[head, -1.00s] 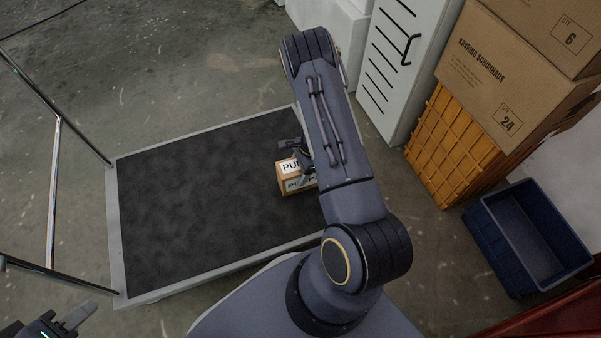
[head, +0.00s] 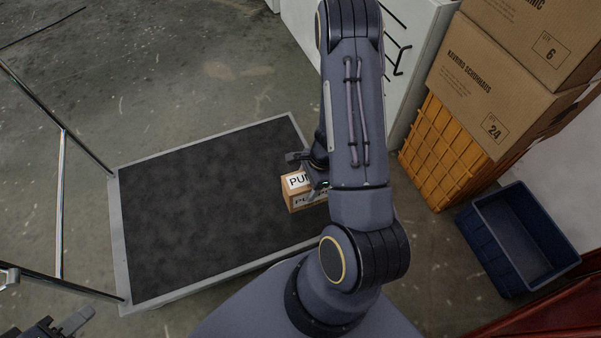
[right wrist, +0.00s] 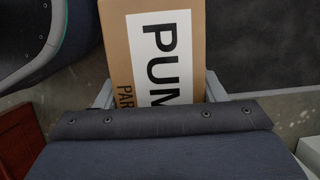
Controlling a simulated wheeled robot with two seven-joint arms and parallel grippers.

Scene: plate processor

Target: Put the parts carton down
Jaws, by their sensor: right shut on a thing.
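The parts carton (head: 298,194) is a small brown box with a white label reading "PU…". In the head view it is at the right edge of the flat cart's dark deck (head: 210,205), partly hidden by my right arm. My right gripper (head: 312,178) is shut on it; in the right wrist view the carton (right wrist: 153,50) sits between the two fingers (right wrist: 158,90). I cannot tell whether its underside touches the deck. My left gripper (head: 62,328) is at the bottom left corner, partly cut off, away from the carton.
The cart deck is otherwise bare, with a metal handle rail (head: 61,190) on its left. To the right stand a blue bin (head: 515,240), an orange crate (head: 440,155), stacked cardboard boxes (head: 490,85) and a white cabinet (head: 410,50).

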